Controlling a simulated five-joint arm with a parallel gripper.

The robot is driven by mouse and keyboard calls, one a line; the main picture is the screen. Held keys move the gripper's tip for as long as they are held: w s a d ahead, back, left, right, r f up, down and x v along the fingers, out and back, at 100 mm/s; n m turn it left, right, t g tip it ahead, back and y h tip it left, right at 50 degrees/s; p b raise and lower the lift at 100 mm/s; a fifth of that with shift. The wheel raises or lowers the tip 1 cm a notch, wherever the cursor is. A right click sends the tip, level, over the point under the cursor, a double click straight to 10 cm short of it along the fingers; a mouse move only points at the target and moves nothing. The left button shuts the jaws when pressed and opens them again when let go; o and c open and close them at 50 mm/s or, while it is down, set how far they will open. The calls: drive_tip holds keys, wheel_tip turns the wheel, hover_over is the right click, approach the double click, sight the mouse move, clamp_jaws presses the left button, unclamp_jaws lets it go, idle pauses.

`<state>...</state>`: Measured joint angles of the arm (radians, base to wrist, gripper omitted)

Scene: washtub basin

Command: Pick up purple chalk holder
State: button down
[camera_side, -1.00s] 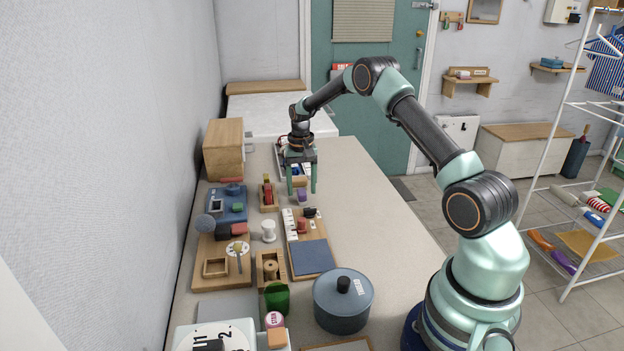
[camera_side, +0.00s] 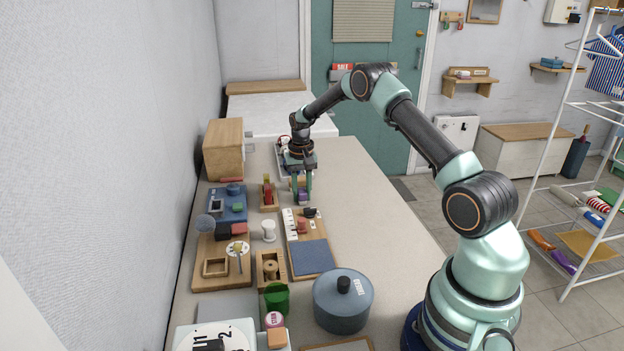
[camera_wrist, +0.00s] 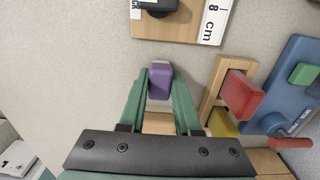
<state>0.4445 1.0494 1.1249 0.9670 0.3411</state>
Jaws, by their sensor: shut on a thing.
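The purple chalk holder (camera_wrist: 161,78) is a small purple block between the green fingers of my gripper (camera_wrist: 160,92) in the wrist view. My gripper is shut on it. In the side view my gripper (camera_side: 302,198) points straight down at the table, and the purple chalk holder (camera_side: 302,196) shows only in part between the fingertips. I cannot tell whether it still touches the table.
A wooden holder with a red block (camera_wrist: 241,95) stands close to the right in the wrist view. A wooden board with number labels (camera_side: 309,244) lies in front of my gripper in the side view. The table to the right (camera_side: 360,210) is clear.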

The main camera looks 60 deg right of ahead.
sight(302, 191)
wheel_tip(302, 191, up, 20)
idle(0.5)
drive_tip(key=c, duration=1.5)
unclamp_jaws()
drive_tip(key=shift+f, duration=0.1)
clamp_jaws()
